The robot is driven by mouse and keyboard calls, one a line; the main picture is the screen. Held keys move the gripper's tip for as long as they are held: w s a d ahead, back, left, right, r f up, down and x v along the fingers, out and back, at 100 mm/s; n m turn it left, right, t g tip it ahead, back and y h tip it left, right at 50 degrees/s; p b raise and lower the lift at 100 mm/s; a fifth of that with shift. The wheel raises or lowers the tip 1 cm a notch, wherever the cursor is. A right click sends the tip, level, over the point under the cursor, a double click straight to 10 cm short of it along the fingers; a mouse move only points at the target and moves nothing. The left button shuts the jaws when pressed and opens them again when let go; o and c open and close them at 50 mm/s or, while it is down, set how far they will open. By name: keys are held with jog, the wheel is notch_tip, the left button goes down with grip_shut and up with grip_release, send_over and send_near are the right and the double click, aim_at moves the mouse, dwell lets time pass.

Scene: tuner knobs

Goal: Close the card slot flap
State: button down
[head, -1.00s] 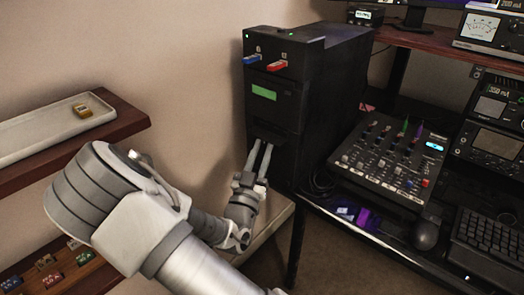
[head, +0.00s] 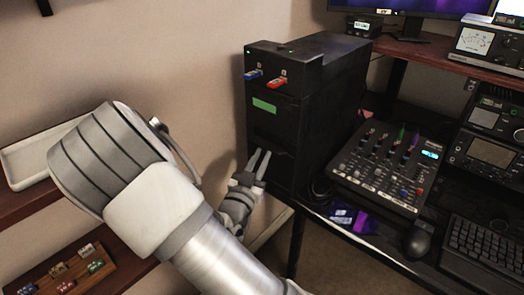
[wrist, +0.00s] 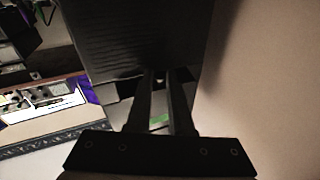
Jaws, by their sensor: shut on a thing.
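The black tower (head: 325,95) stands upright against the wall corner, with a green label (head: 264,106) on its front. The card slot flap (head: 274,146) is a dark piece low on that front; dark on dark, its angle is hard to tell. My gripper (head: 260,155) is at the flap, reaching up from below, its two pale fingers close together and shut on the flap's edge. In the wrist view my gripper's fingers (wrist: 160,75) end at the dark tower (wrist: 135,40); the grasped edge is too dark to make out.
A mixer (head: 385,165) stands on the desk to the right. A shelf tray (head: 30,155) and a wooden rack (head: 70,270) are at left. The wall is close beside the tower.

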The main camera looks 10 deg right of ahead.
aim_at(265, 144)
notch_tip(265, 144, up, 5)
jog(key=m+g+y+p, duration=0.1)
jog(key=g+y+p, duration=0.1)
jog(key=p, duration=0.4)
jog(key=m+g+y+p, duration=0.1)
jog(key=g+y+p, duration=0.2)
jog(key=p, duration=0.3)
jog(key=shift+w+d+f+m+g, duration=0.1)
jog(key=shift+d+f+m+g, duration=0.1)
jog(key=shift+m+g, duration=0.35)
jog(key=shift+w+d+r+g+y+p, duration=0.15)
jog(key=shift+r+g+y+p, duration=0.05)
jog(key=shift+g+y+p, duration=0.4)
jog(key=shift+w+d+r+g+y+p, duration=0.1)
jog(key=shift+r+g+y+p, duration=0.05)
jog(key=shift+g+y+p, duration=0.4)
jog(key=shift+w+d+m+g+y+p, duration=0.15)
jog(key=shift+m+g+y+p, duration=0.15)
jog(key=shift+g+y, duration=0.3)
jog(key=c, duration=1.1)
grip_release()
jog(key=shift+r, duration=0.1)
